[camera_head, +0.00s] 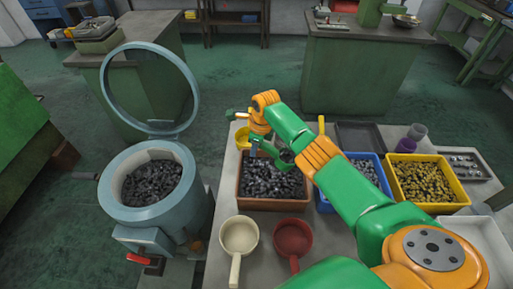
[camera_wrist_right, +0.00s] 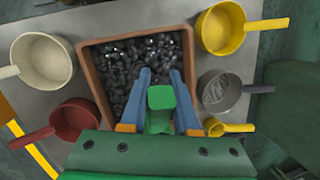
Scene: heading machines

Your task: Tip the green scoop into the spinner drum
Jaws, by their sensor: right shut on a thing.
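The spinner drum (camera_head: 182,215) is a pale blue round machine at the left of the head view. Its ring-shaped lid (camera_head: 106,84) stands raised, and dark pieces lie inside. My right gripper (camera_head: 262,150) is over the brown bin (camera_head: 274,205) of dark pieces, to the right of the drum. It is shut on the green scoop (camera_head: 284,156). In the right wrist view, a green part of the scoop (camera_wrist_right: 160,98) shows between the blue fingers; the rest of it is hidden, and I cannot tell its load. My left gripper is not in view.
Cream (camera_head: 239,234) and red (camera_head: 293,238) scoops lie in front of the brown bin. Yellow (camera_wrist_right: 222,28) and grey (camera_wrist_right: 219,91) pans are behind it. A blue bin (camera_head: 366,172) and a yellow bin (camera_head: 426,182) stand to the right.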

